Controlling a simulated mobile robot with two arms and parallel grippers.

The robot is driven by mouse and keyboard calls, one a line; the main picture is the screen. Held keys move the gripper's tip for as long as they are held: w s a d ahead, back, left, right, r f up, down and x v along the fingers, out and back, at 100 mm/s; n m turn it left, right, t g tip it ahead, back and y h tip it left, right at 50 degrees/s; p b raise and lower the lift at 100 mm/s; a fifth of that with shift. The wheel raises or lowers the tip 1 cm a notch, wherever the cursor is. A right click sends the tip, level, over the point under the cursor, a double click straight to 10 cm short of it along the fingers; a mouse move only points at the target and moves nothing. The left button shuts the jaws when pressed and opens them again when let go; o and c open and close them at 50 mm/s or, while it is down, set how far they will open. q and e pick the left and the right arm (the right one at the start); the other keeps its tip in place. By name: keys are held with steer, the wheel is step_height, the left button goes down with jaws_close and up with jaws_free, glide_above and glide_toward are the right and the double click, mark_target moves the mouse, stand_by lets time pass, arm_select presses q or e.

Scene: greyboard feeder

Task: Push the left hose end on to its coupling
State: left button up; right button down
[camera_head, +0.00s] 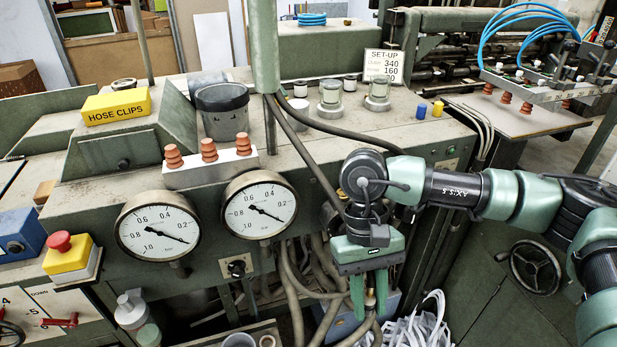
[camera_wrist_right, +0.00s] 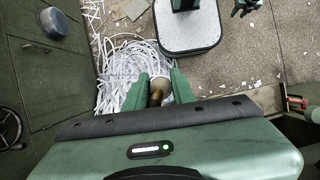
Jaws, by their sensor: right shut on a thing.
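My right gripper (camera_head: 369,303) points down in front of the machine, to the right of the gauges. It is shut on a hose end (camera_head: 370,299), whose brass-coloured part shows between the green fingers. The hose end also shows in the right wrist view (camera_wrist_right: 157,92), between both fingertips (camera_wrist_right: 160,90). Beige hoses (camera_head: 292,283) hang beneath the machine front beside the gripper. I cannot make out the coupling; the gripper and hoses hide much of that area.
Two round gauges (camera_head: 158,230) (camera_head: 260,207) face forward left of my right arm. White paper strips (camera_head: 418,325) lie in a heap below and right of the gripper. A yellow hose clips box (camera_head: 117,106) and a grey cup (camera_head: 222,112) stand on the machine top. A handwheel (camera_head: 536,267) is at right.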

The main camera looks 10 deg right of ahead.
steer(key=w+a+r+n+t+h, duration=0.1)
steer(key=w+a+r+n, duration=0.3)
steer(key=a+r+n, duration=0.4)
steer(key=a+r+h, duration=0.1)
steer(key=a+r, duration=0.1)
steer(key=a, duration=0.3)
steer(key=shift+h, duration=0.4)
steer(key=w+a+f+n+t+h, duration=0.1)
steer(key=w+a+f+n, duration=0.3)
steer(key=f, duration=0.1)
steer(key=shift+n, duration=0.3)
steer(key=s+d+r+m+g+y, duration=0.1)
steer(key=s+d+r+m+y, duration=0.1)
steer(key=s+d+r+m, duration=0.4)
step_height(320, 180, up, 4)
steer(key=shift+d+m+g, duration=0.3)
steer(key=shift+d+m, duration=0.7)
